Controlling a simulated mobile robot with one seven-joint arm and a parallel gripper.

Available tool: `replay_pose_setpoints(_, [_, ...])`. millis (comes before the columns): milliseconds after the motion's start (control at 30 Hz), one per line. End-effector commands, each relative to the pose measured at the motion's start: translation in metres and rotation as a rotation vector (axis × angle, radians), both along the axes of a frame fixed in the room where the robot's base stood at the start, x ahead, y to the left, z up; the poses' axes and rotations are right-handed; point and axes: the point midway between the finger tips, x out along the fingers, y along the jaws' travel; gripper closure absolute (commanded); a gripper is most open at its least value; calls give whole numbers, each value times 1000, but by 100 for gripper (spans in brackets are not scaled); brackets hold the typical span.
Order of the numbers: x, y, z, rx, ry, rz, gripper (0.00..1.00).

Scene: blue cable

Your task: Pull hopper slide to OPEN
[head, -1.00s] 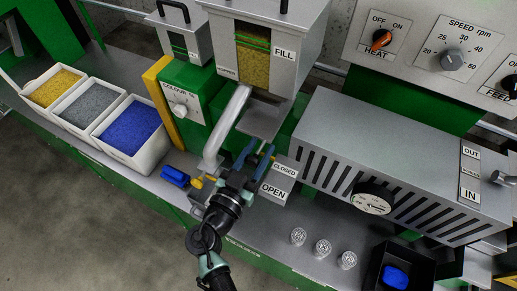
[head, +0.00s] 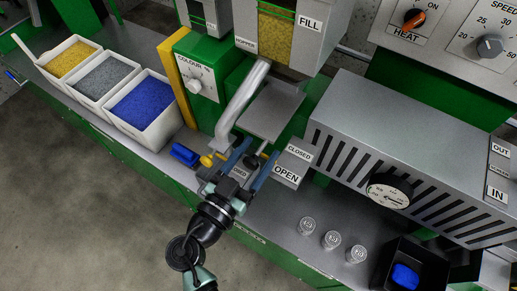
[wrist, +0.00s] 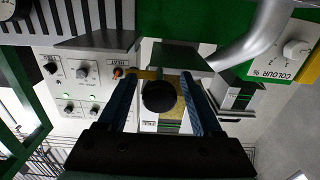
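The hopper (head: 288,38), with a yellow-filled window, stands at the back centre in the head view. The hopper slide, a flat grey plate (head: 272,110), sticks out below it towards my gripper. A plate marked CLOSED and OPEN (head: 292,162) is just right of my gripper. My gripper (head: 256,157) is at the slide's front end, its two blue fingers apart. In the wrist view, a round black knob (wrist: 159,96) sits between the fingers (wrist: 158,88), with visible gaps on both sides. How deep the knob sits between the fingers is hard to tell.
A slanted grey pipe (head: 243,98) and blue cable piece (head: 185,154) are close left of my gripper. Bins (head: 150,130) stand farther left.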

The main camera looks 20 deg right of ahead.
Motion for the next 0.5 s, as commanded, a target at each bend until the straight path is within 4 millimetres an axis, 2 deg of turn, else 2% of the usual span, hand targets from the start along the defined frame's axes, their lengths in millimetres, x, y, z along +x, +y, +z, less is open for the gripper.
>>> replay_pose_setpoints(367, [1, -2, 1, 0, -3, -3, 30])
replay_pose_setpoints(500, [-2, 3, 0, 0, -3, 0, 30])
